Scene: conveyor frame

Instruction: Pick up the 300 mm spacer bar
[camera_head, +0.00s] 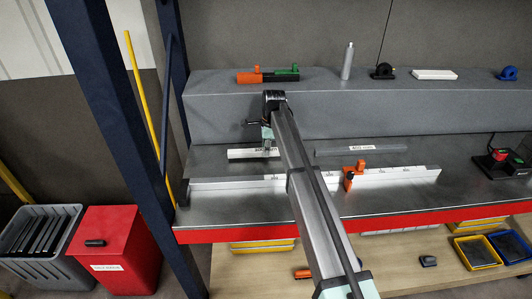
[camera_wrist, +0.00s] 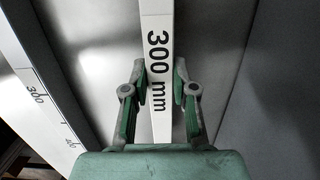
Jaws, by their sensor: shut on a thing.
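The 300 mm spacer bar is a pale bar with a "300 mm" label; in the wrist view the bar (camera_wrist: 158,18) runs lengthwise between the fingers. In the head view the bar (camera_head: 240,154) lies at or just above the grey bench, its right part hidden by my arm. My gripper (camera_wrist: 159,85) is shut on the bar, with one green-padded finger on each side of it. In the head view my gripper (camera_head: 268,140) is over the bar and partly hidden by my wrist. I cannot tell whether the bar touches the bench.
A ruled rail (camera_head: 225,184) with an orange stop (camera_head: 354,176) runs along the bench front. A grey 400 mm bar (camera_head: 361,149) lies to the right. A raised ledge (camera_head: 340,105) behind holds several small items. A red and green button box (camera_head: 500,160) stands far right.

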